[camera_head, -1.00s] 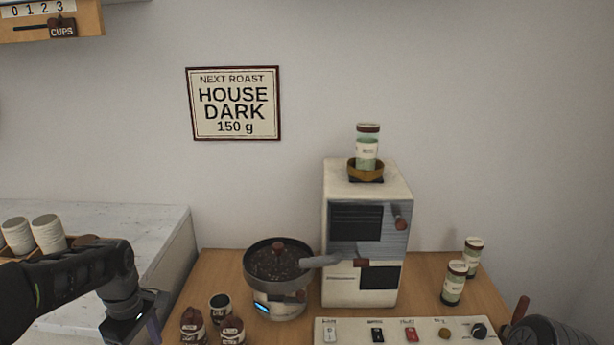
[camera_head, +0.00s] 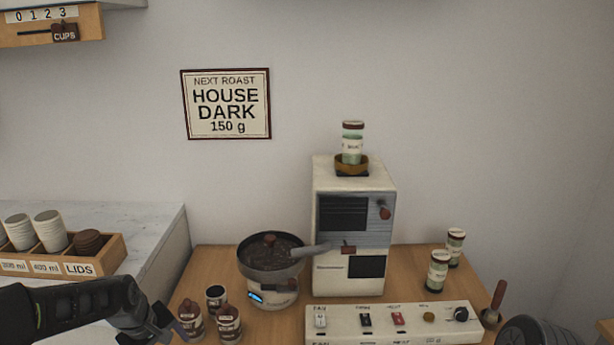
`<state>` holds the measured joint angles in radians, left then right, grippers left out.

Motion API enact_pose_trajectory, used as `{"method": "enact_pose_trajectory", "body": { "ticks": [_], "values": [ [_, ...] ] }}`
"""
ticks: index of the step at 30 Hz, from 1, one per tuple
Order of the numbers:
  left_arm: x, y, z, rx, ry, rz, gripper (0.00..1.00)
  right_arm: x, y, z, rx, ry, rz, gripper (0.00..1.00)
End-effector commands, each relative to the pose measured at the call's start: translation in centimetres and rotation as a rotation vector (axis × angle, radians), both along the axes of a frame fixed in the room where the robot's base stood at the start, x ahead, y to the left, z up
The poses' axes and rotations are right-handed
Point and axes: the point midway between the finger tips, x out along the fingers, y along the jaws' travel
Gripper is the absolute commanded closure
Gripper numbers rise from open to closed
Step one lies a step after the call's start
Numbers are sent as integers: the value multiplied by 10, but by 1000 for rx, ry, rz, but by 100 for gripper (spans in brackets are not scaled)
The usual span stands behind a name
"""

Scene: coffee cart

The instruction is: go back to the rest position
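My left gripper (camera_head: 172,326) is at the lower left, just left of the small brown jars (camera_head: 190,318). Its fingers are dark and partly cut off, so I cannot tell whether it is open or shut. I cannot tell whether it touches the jars. My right gripper is not in view. The white roaster (camera_head: 354,276) stands on the wooden cart top (camera_head: 215,262), with a green-labelled canister (camera_head: 352,146) upright in the bowl (camera_head: 351,167) on top. A dark pan-like cooler (camera_head: 270,278) with a handle stands left of the roaster.
A control panel (camera_head: 390,320) with switches and a knob lies along the front. Two canisters (camera_head: 438,272) stand at the right. A cup and lid box (camera_head: 95,262) sits on the marble counter (camera_head: 150,235) at left. A wall sign (camera_head: 226,104) reads HOUSE DARK 150 g.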

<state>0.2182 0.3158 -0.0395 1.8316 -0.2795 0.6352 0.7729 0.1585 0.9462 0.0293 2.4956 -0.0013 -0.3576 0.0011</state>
Motion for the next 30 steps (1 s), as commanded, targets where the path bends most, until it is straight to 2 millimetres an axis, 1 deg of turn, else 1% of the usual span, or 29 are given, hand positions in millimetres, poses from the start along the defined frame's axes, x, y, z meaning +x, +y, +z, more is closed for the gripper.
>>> {"method": "enact_pose_trajectory", "body": {
  "ticks": [1,2,3,5,6,8,9,11,12,14,15,17,18,21,23,25,30],
  "values": [
    [1,-16,-18,-4,-21,-66,27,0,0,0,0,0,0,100],
    [2,-25,-27,-2,-39,-107,27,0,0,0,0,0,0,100],
    [1,-40,-44,-2,-63,-170,27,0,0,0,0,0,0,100],
    [-4,-65,-71,-1,-96,-264,27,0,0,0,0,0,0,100],
    [-12,-84,-92,-1,-116,-328,27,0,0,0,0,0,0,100],
    [-30,-114,-124,0,-140,-424,27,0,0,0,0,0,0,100],
    [-47,-134,-146,0,-149,-482,27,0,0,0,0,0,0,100],
    [-78,-161,-175,-3,-152,-560,27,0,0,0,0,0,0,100],
    [-101,-177,-191,-6,-146,-604,27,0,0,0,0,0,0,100],
    [-137,-198,-212,-18,-122,-654,27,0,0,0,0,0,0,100],
    [-162,-210,-223,-30,-100,-680,27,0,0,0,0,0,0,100],
    [-194,-224,-235,-55,-59,-701,27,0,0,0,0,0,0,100],
    [-214,-231,-241,-75,-28,-710,27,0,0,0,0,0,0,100],
    [-251,-244,-250,-116,37,-735,27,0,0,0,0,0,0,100],
    [-264,-249,-254,-133,62,-748,27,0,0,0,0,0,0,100],
    [-272,-253,-257,-142,77,-757,27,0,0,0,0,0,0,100],
    [-273,-254,-258,-144,80,-760,27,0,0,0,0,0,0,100]
  ]
}}
